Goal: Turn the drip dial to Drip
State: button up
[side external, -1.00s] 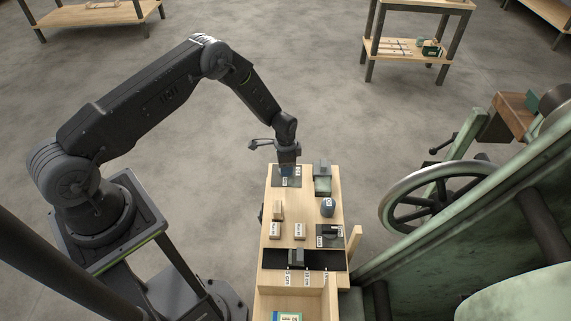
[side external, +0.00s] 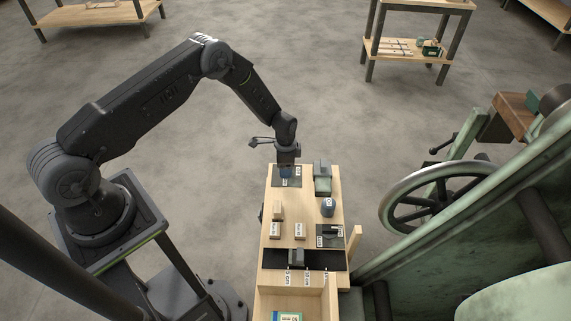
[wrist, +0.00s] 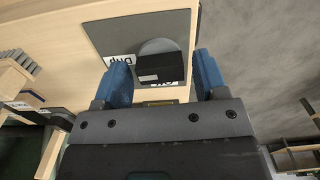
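The drip dial (wrist: 158,66) is a grey disc with a dark block-like knob, on a grey plate (wrist: 115,28) in the wrist view. A white label at the plate's left appears to read Drip upside down; a second label below the knob is partly hidden. A small pale mark shows on the knob's near face. My gripper (wrist: 162,78) is open, with one blue finger on each side of the knob and gaps visible between. In the side external view, my gripper (side external: 286,171) is over the plate (side external: 278,182) at the table's far left and hides the dial.
The wooden table (side external: 267,205) also holds a grey-green block piece (side external: 322,180), a blue round part (side external: 328,207), labelled wooden blocks (side external: 276,230), another dark plate (side external: 322,242) and a black strip (side external: 272,258). A large handwheel (side external: 388,200) stands to the right.

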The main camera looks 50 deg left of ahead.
jog(key=shift+o, duration=0.4)
jog(key=shift+w+r, duration=0.1)
jog(key=shift+r, duration=0.3)
notch_tip(320, 180, up, 13)
